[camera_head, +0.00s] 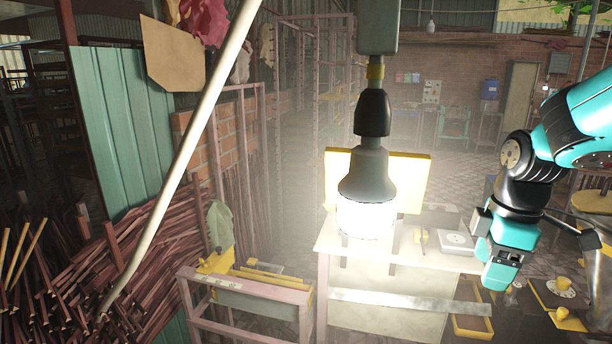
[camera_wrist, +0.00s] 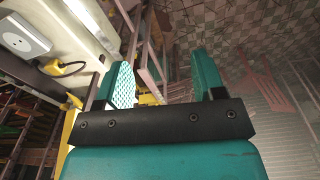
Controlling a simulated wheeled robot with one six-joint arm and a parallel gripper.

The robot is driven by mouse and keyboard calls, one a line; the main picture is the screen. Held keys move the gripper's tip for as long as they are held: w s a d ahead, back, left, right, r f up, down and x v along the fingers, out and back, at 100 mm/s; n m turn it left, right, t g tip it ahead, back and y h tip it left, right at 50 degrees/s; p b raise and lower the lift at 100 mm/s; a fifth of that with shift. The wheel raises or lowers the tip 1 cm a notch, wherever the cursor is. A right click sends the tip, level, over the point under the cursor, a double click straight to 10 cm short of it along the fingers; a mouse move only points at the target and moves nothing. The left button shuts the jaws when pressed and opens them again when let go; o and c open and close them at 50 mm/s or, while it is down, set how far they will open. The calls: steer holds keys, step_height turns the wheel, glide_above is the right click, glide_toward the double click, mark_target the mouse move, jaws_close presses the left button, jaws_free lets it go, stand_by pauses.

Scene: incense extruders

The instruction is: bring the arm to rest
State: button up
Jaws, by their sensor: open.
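My teal arm comes in from the right edge in the head view, bent downward at a dark joint. My gripper (camera_head: 497,283) hangs at its lower end, to the right of the white table. In the wrist view my gripper (camera_wrist: 165,85) shows two teal fingers spread wide apart, with a ridged pad on the left one. It is open, and nothing is between the fingers. The tiled floor lies beyond them.
A white table (camera_head: 345,290) with a yellow board (camera_head: 415,180) stands left of my gripper. A white socket plate (camera_wrist: 22,36) with a yellow plug (camera_wrist: 62,68) shows in the wrist view. A lit lamp (camera_head: 366,190) hangs mid-view.

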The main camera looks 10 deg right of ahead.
steer(key=s+a+m+y+b, duration=0.1)
steer(key=s+a+m, duration=0.1)
steer(key=s+a, duration=0.4)
steer(key=s+a+m+y+b, duration=0.1)
steer(key=s+a, duration=0.5)
steer(key=a, duration=1)
steer(key=shift+s+r+m+g+y+b, duration=0.15)
steer(key=shift+s+m+g+y+b, duration=0.15)
steer(key=shift+m+y, duration=0.4)
